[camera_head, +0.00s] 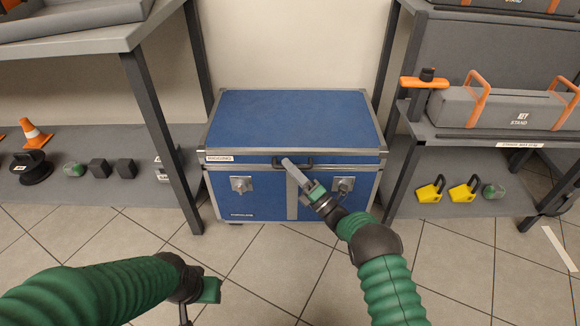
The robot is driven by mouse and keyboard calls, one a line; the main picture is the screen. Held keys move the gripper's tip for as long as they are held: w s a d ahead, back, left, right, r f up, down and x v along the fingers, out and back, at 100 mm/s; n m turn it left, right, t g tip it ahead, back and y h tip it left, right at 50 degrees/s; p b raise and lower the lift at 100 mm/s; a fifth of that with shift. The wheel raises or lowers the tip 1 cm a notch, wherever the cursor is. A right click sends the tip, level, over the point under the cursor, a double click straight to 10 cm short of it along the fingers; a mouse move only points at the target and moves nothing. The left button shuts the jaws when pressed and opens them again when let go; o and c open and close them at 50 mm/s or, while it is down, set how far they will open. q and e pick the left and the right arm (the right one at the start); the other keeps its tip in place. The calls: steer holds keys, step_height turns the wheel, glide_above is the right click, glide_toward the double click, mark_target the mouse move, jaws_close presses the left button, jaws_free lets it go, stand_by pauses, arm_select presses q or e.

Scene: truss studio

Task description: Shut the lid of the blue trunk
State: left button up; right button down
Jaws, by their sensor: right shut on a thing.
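The blue trunk (262,193) stands on the floor against the wall, with metal edges and two latches on its front. Its blue lid (295,118) lies flat over the top and looks down on the body; I cannot tell whether a thin gap is left. A dark handle sits at the middle of the lid's front edge. My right gripper (289,165) is at this handle, shut on it. My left gripper (198,312) is low at the front left, away from the trunk and partly cut off by the bottom edge; its fingers do not show clearly.
A grey shelf unit (120,190) on the left holds an orange cone (35,133) and dark weights. The right shelf unit (470,150) holds a grey case (500,108) and yellow padlock-like blocks (430,190). The tiled floor before the trunk is clear.

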steer(key=c, duration=1.7)
jaws_free()
steer(key=shift+a+f, duration=0.15)
steer(key=shift+f, duration=0.6)
steer(key=shift+r, duration=0.1)
steer(key=p+v, duration=0.8)
steer(key=v, duration=0.9)
steer(key=shift+r+p, duration=0.1)
steer(key=shift+p, duration=0.3)
steer(key=shift+s, duration=0.15)
